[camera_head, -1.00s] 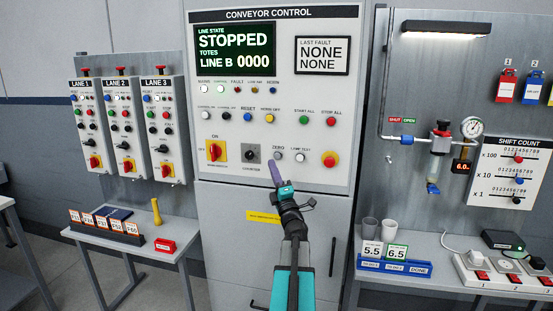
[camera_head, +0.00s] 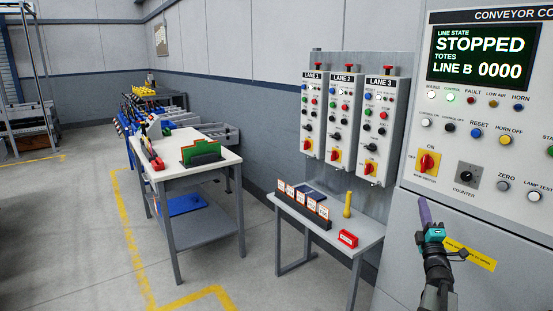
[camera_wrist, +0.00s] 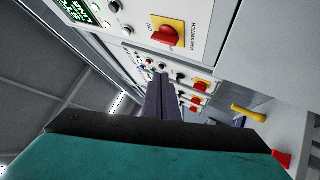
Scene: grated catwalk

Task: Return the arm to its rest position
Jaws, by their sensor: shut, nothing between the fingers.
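My gripper (camera_head: 425,212) is at the right of the head view, in front of the lower left part of the conveyor control cabinet (camera_head: 410,240). Its purple fingers are together and hold nothing. They point up, below the red and yellow main switch (camera_head: 427,162), and look apart from the panel. In the wrist view the closed fingers (camera_wrist: 160,95) reach toward the lane boxes, with the main switch (camera_wrist: 167,33) above them. The conveyor display (camera_head: 485,58) reads STOPPED, LINE B 0000.
Three lane boxes (camera_head: 345,120) hang on a grey board left of the cabinet. Below, a small table (camera_head: 345,243) carries cards, a yellow handle (camera_head: 347,204) and a red block (camera_head: 348,239). A workbench (camera_head: 170,172) stands further left. Floor with yellow lines is open in front.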

